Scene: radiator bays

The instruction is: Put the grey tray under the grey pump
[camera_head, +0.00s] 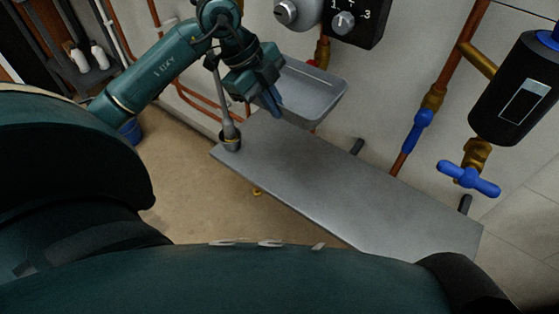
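The grey tray (318,88) is a shallow rimmed pan near the wall, behind the left end of the shelf. My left gripper (272,101) is at the tray's left rim, with its blue fingers close together over the edge; it appears shut on the rim, though the fingertips are partly hidden. A grey rounded body with a knob (297,12), which looks like the grey pump, is on the wall above the tray, cut off by the top edge. The tray is below it in the picture; I cannot tell the exact alignment. My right gripper is not in view.
A black dial box (345,20), copper pipes, a blue-handled valve (468,179) and a black unit (518,92) are on the wall.

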